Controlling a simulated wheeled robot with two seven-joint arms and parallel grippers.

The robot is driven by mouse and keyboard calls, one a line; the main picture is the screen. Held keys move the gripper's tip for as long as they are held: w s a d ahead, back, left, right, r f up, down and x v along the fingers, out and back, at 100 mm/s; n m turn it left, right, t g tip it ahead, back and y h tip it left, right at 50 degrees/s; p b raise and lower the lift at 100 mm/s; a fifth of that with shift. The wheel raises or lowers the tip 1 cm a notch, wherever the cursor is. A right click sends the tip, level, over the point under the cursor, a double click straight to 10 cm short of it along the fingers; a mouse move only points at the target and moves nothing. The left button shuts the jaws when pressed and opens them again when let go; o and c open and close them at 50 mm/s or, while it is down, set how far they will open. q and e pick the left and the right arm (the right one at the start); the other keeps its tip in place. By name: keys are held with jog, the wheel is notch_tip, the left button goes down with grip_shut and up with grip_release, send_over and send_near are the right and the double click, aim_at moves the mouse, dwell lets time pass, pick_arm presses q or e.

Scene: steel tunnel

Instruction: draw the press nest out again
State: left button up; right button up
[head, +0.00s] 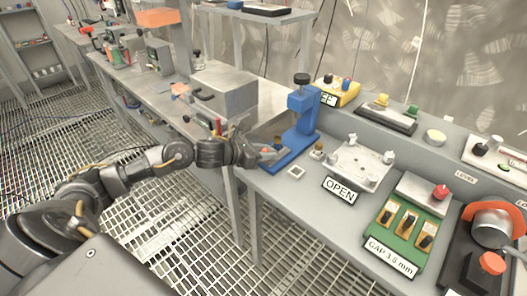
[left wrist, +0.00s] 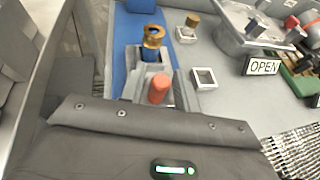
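The blue press (head: 300,115) stands on the bench with its black knob on top. Its blue base also shows in the left wrist view (left wrist: 145,27). The press nest (left wrist: 145,67) is a grey slide on that base. A brass ring-shaped part on a blue piece (left wrist: 153,42) stands at the nest. A red-orange knob (left wrist: 158,90) is at the nest's near end. My left gripper (head: 262,154) is at the front end of the press base, close to this knob. My right gripper is out of view.
Right of the press are a small square frame (head: 296,172), a grey fixture plate (head: 358,166) and an OPEN sign (head: 340,190). A grey metal box (head: 225,88) stands on the bench behind my left gripper. Bare bench lies around the small frame.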

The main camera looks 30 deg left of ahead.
pick_arm(q)
jog(key=shift+o, duration=0.5)
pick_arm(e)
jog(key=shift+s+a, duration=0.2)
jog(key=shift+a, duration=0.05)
pick_arm(q)
jog(key=shift+s, duration=0.1)
